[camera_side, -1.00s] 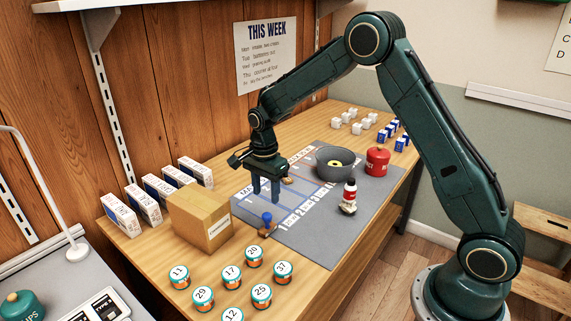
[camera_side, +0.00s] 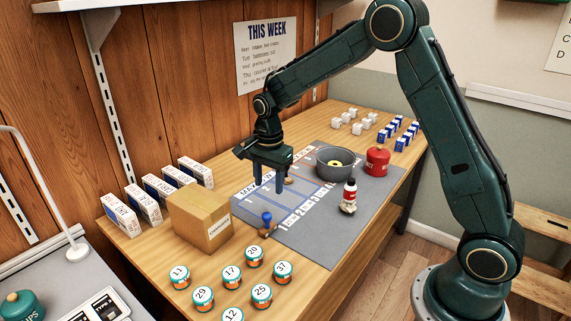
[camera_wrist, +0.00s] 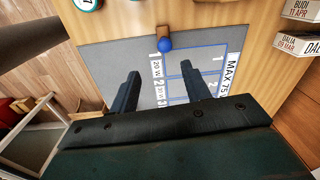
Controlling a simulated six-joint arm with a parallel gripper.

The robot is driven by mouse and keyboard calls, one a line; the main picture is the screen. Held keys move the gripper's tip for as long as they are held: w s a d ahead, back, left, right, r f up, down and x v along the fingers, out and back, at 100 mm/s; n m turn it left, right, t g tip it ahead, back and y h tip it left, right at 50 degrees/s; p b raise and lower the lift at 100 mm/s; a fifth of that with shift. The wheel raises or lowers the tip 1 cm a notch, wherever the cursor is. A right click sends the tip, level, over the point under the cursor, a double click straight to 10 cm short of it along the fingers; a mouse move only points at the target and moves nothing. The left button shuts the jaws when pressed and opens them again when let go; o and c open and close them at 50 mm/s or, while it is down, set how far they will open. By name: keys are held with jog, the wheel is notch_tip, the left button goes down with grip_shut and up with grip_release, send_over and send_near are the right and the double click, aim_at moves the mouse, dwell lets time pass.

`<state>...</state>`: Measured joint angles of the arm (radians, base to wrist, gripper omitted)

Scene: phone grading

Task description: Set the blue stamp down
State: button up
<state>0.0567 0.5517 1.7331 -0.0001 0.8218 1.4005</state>
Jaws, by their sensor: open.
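The blue stamp (camera_side: 267,219) stands upright on its wooden base at the near left corner of the grey mat (camera_side: 310,225). It shows in the wrist view as a round blue knob (camera_wrist: 165,44) with a bit of brown base behind it. My gripper (camera_side: 269,186) is open and empty, raised above the mat's printed grid, behind the stamp and apart from it. In the wrist view its two spread fingers (camera_wrist: 159,72) have nothing between them, and the stamp lies beyond their tips.
A cardboard box (camera_side: 201,218) stands left of the stamp, with several numbered tins in front. A grey bowl (camera_side: 335,161), a red-and-white bottle (camera_side: 349,197) and a red canister (camera_side: 378,160) stand to the right. The mat's middle is mostly clear.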

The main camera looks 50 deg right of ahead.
jog(key=s+a+r+n+t, duration=0.25)
jog(key=s+r+n, duration=0.55)
jog(key=s+r, duration=0.6)
jog(key=s+r+n+t, duration=0.2)
jog(key=s+n, duration=0.6)
jog(key=s, duration=0.8)
jog(key=shift+r+n+t, duration=0.3)
jog(key=shift+r+t, duration=0.05)
jog(key=shift+r, duration=0.15)
